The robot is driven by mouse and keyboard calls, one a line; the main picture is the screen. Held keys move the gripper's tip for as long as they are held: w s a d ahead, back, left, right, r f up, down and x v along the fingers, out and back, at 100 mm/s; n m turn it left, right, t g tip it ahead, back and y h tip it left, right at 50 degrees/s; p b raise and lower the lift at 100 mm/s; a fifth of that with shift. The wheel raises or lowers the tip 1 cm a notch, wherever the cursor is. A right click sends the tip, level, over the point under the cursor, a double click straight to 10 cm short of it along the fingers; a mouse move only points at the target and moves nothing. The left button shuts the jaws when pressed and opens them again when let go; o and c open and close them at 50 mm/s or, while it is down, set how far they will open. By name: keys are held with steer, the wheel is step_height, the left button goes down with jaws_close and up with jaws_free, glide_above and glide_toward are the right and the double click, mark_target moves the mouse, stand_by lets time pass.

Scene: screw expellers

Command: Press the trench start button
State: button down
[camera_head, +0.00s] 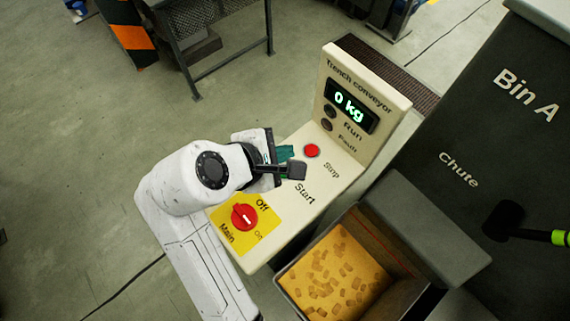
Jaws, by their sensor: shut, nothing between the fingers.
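The trench conveyor control panel (283,226) is a cream box with a sloped face and an upright display reading "0 kg". The "Start" label (305,194) shows on the face, but the start button itself is not visible; my gripper and wrist cover the area beside the label. The red stop button (312,150) sits just above and right of my gripper. My gripper (296,170) is shut and empty, its dark fingertips over the panel between the stop button and the "Start" label. I cannot tell whether it touches the panel.
A red main switch (243,217) on a yellow plate is below my gripper. The Run and Fault lamps (328,118) look dark. A bin of brown pieces (294,272) and the dark Bin A chute (460,130) stand right.

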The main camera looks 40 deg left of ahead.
step_height(320, 180, down, 4)
steer(key=b, duration=0.3)
steer(key=shift+f+b, duration=0.4)
steer(key=shift+f, duration=0.5)
stand_by(1.3)
steer(key=shift+f+p, duration=0.35)
steer(key=shift+f, duration=0.05)
steer(key=shift+f, duration=0.45)
stand_by(0.7)
steer(key=shift+r+p, duration=0.9)
steer(key=shift+p, duration=0.45)
steer(key=shift+r, duration=0.1)
